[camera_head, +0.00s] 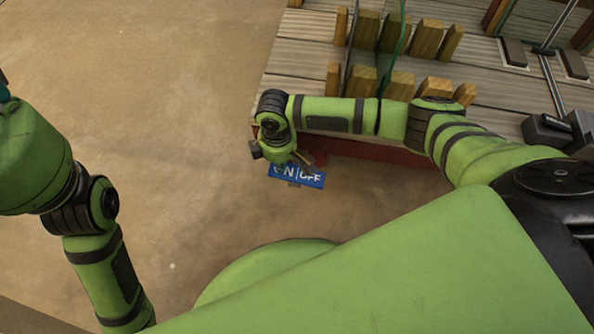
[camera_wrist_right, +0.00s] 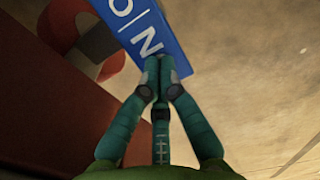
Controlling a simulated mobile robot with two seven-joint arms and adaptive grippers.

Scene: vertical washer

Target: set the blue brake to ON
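A blue sign (camera_head: 297,177) with white ON and OFF lettering, ON at the left, shows below the red edge of the wooden platform. My right gripper (camera_head: 302,157) is at the sign's upper edge, small and partly hidden by my wrist. In the right wrist view the blue sign (camera_wrist_right: 150,30) fills the top middle. My right gripper's teal fingers (camera_wrist_right: 158,72) meet at the tips, at or just in front of the sign's lower end. I see nothing between them. Whether they touch the sign is unclear. No separate blue lever is distinguishable.
A red curved part (camera_wrist_right: 100,42) is left of the sign in the wrist view, beside a dark red beam (camera_wrist_right: 50,110). The platform (camera_head: 310,55) carries wooden posts (camera_head: 396,88) and glass panels. The brown floor (camera_head: 130,80) at left is clear.

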